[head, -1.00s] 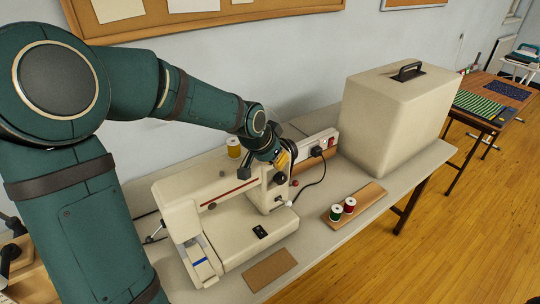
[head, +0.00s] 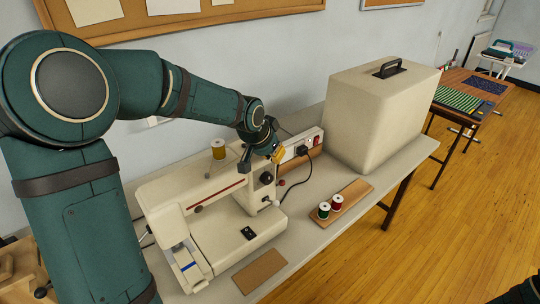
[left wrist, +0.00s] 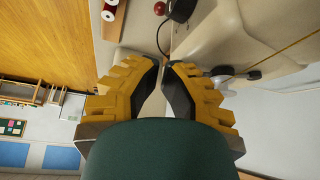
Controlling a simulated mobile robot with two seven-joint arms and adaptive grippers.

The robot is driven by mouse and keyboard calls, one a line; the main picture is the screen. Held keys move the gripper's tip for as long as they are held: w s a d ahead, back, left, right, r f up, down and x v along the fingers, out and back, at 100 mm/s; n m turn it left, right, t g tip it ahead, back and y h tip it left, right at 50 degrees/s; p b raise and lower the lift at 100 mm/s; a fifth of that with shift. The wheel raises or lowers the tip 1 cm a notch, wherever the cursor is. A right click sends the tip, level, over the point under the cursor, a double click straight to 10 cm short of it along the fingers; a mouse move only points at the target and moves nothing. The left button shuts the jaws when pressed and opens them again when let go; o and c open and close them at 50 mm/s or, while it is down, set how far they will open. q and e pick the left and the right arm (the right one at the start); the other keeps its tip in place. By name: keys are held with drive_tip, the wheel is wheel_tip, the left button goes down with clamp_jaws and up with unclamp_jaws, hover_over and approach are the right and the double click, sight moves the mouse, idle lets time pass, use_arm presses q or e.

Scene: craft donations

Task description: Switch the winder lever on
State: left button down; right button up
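The cream sewing machine (head: 220,232) stands on the table, with a dark handwheel (head: 267,178) at its right end. A small red knob (head: 282,183) and a white knob (head: 277,202) sit by that end; I cannot tell which belongs to the winder lever. The red knob also shows in the left wrist view (left wrist: 159,8). My left gripper (head: 279,155) is above the machine's right end, apart from both knobs as far as I can see. In the left wrist view its fingers (left wrist: 163,63) have a narrow empty gap between them.
A power strip (head: 299,148) with a plug and black cord is behind the gripper. A large cream case (head: 375,120) stands to the right. A wooden board (head: 350,196) holds a green and a red spool. A yellow spool (head: 218,150) stands at the machine's back.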

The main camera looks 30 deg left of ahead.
use_arm(q)
drive_tip(key=shift+s+a, duration=0.15)
use_arm(e)
drive_tip(key=shift+f, duration=0.1)
use_arm(q)
drive_tip(key=shift+s+a, duration=0.25)
drive_tip(key=shift+s, duration=0.2)
